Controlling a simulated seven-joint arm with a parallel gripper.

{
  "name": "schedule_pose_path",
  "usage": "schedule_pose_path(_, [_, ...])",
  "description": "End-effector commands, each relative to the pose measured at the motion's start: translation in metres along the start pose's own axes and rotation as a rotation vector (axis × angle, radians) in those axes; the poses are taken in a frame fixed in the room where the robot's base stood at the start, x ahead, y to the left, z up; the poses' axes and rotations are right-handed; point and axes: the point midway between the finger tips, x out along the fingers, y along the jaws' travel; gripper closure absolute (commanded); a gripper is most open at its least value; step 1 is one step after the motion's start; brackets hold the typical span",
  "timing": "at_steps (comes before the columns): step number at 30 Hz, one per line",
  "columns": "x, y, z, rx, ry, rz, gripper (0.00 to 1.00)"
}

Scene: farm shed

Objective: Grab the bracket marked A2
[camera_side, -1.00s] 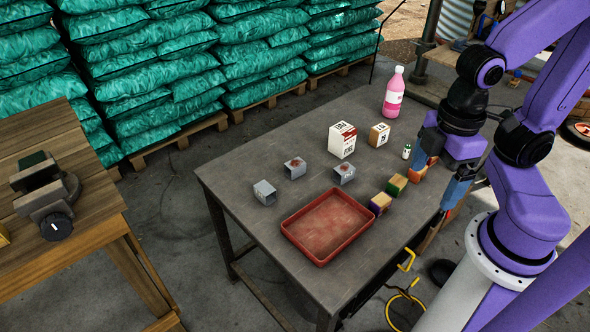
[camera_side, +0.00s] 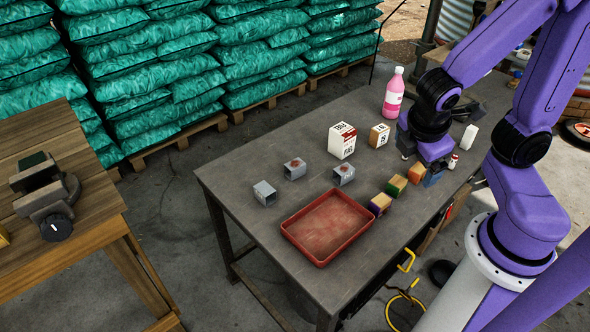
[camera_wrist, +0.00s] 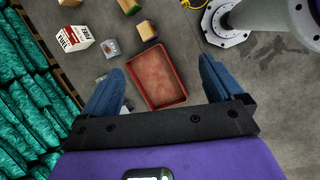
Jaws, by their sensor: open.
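Three grey metal brackets stand on the dark table: one at the left (camera_side: 264,193), one behind it (camera_side: 295,168), and one to the right (camera_side: 343,174). Two have reddish marks on top; I cannot read any label, so I cannot tell which is A2. In the wrist view one bracket (camera_wrist: 111,48) shows beyond the left finger, and a pale piece is partly hidden behind that finger. My gripper (camera_side: 418,168) is at the table's right part, right of the brackets and apart from them. Its blue fingers (camera_wrist: 160,65) are spread, with nothing held between them.
A red tray (camera_side: 290,236) lies at the table's front. Coloured wooden blocks (camera_side: 397,185) line its right side, close to my gripper. The table's left back is clear.

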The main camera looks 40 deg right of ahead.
Motion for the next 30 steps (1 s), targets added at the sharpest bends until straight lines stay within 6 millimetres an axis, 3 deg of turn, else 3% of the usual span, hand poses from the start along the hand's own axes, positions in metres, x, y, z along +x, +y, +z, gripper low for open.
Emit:
schedule_pose_path(3, [0.021,0.039,0.007,-0.092,-0.184,0.143,0.06])
schedule_pose_path(10, [0.047,0.111,0.009,-0.317,-0.471,0.403,0.06])
schedule_pose_path(18, [0.081,0.178,-0.021,-0.653,-0.685,0.669,0.06])
schedule_pose_path(24, [0.123,0.201,-0.059,-0.934,-0.721,0.836,0.06])
schedule_pose_path(30, [0.180,0.194,-0.101,-1.212,-0.633,0.970,0.06])
